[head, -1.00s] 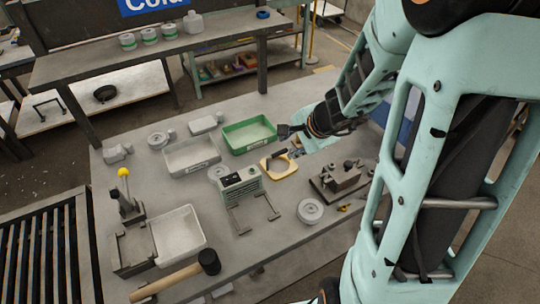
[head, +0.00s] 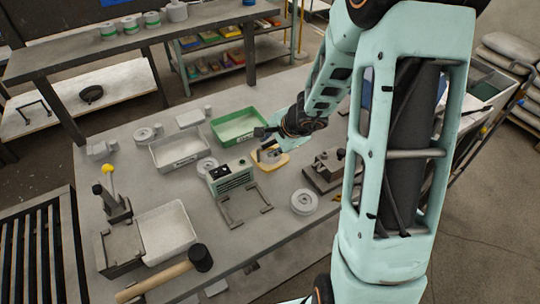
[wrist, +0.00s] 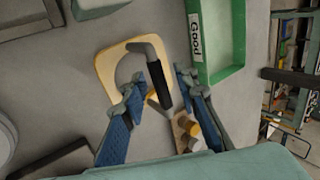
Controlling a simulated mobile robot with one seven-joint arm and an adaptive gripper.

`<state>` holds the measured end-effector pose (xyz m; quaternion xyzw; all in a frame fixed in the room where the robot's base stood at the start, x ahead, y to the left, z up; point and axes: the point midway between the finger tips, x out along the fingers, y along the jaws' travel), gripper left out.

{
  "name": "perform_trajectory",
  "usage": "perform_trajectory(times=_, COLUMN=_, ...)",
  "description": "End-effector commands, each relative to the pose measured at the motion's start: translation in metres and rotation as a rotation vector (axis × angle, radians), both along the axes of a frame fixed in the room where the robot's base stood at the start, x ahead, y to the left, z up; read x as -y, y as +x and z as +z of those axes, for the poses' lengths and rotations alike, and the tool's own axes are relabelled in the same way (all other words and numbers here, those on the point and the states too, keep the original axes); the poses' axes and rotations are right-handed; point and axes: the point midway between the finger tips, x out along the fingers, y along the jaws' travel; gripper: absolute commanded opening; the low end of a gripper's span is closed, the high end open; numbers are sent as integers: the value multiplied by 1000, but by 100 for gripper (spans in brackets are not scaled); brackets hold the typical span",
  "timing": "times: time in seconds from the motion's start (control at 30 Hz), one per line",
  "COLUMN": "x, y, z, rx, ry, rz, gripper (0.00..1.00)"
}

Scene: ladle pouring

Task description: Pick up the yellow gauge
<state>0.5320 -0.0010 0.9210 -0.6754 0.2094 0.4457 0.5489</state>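The yellow gauge (head: 272,164) lies on the grey table beside the green tray, partly hidden by my gripper. In the head view my gripper (head: 264,132) is just above the gauge.
The green tray (head: 240,139) marked "Good" (wrist: 242,45) stands close to the right finger in the wrist view. A grey fixture (head: 326,170), a pale green box (head: 231,176) and a round grey part (head: 304,202) stand nearby.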

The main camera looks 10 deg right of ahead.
Motion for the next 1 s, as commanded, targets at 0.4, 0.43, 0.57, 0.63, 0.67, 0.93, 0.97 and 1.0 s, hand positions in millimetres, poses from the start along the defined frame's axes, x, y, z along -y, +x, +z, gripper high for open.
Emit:
perform_trajectory(times=0.4, x=0, y=0, z=1, rx=1, ry=0, rz=0, gripper=0)
perform_trajectory(times=0.43, x=0, y=0, z=1, rx=1, ry=0, rz=0, gripper=0)
perform_trajectory(times=0.57, x=0, y=0, z=1, rx=1, ry=0, rz=0, gripper=0)
perform_trajectory(times=0.63, x=0, y=1, z=2, rx=2, ry=1, rz=0, gripper=0)
perform_trajectory(times=0.67, x=0, y=1, z=2, rx=2, ry=1, rz=0, gripper=0)
perform_trajectory(times=0.93, x=0, y=1, z=4, rx=2, ry=0, rz=1, gripper=0)
perform_trajectory(times=0.97, x=0, y=1, z=6, rx=2, ry=0, rz=1, gripper=0)
perform_trajectory(times=1.0, x=0, y=1, z=7, rx=2, ry=0, rz=1, gripper=0)
